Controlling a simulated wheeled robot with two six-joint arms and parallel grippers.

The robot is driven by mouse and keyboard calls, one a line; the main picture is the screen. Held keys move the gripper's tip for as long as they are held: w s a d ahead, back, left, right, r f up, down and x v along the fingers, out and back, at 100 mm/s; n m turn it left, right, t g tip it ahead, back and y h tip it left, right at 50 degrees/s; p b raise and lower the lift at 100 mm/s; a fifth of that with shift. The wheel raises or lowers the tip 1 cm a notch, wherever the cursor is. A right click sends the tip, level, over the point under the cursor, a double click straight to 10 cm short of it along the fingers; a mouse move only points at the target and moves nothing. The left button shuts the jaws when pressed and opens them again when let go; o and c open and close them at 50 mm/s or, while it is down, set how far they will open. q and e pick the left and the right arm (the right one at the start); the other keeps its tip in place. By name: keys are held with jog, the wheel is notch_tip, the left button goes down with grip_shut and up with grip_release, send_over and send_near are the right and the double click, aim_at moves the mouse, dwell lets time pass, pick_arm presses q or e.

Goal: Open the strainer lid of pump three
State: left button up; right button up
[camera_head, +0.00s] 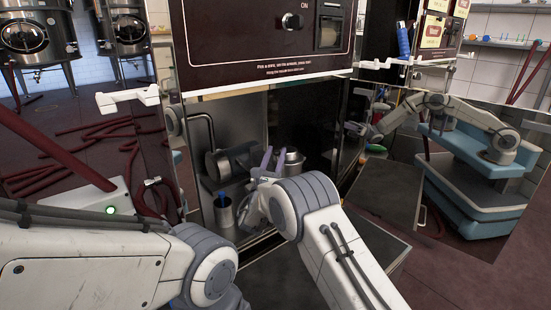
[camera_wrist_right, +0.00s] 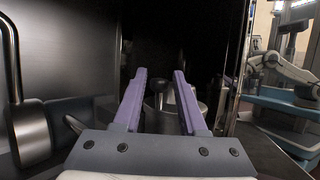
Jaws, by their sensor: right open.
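Pump equipment stands inside the open cabinet bay: a dark horizontal cylinder (camera_head: 228,162) and a metal pot (camera_head: 291,162) to its right. I cannot tell which part is the strainer lid or which pump is number three. My right gripper (camera_head: 272,160) is inside the bay, in front of the pot and right of the cylinder. Its purple fingers are apart and empty in the right wrist view (camera_wrist_right: 160,100). A grey upright part with a round top (camera_wrist_right: 160,86) shows beyond and between the fingertips. My left arm shows at lower left, its gripper out of view.
A bent pipe (camera_head: 205,130) rises on the left. The control panel (camera_head: 262,40) overhangs the bay. A glossy panel (camera_head: 450,175) on the right reflects my arm.

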jog(key=shift+c, duration=0.3)
grip_shut()
jog(key=shift+f, duration=0.1)
dwell(1.0)
